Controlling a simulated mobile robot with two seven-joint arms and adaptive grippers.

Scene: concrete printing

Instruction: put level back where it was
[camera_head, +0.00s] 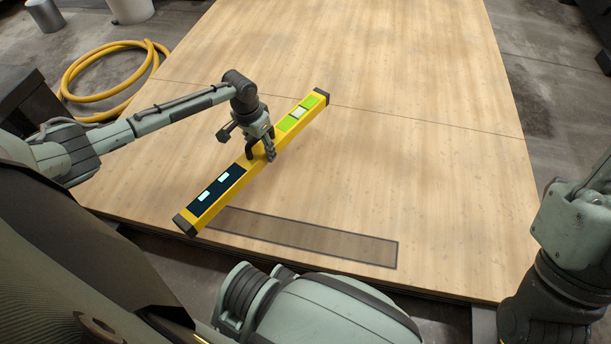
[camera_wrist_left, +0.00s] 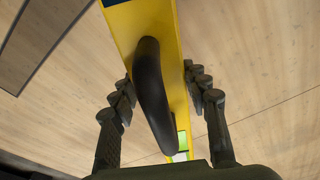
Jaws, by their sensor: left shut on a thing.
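The yellow level (camera_head: 233,178) has black end caps, a dark display part and a green vial part. It is held above the wooden board, slanting from lower left to upper right in the head view. My left gripper (camera_head: 262,152) is shut on the level near its middle. In the left wrist view the level (camera_wrist_left: 184,70) has a black handle (camera_wrist_left: 152,95) between my left gripper's fingers (camera_wrist_left: 160,105). A dark-outlined strip (camera_head: 305,237) is marked on the board's near part, below and right of the level's lower end. My right gripper is out of view.
The large wooden board (camera_head: 440,130) is otherwise clear, with a thin seam across it. A coiled yellow hose (camera_head: 75,92) lies on the concrete floor at the left. A grey bucket (camera_head: 46,15) and a white cylinder (camera_head: 130,8) stand at the back left.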

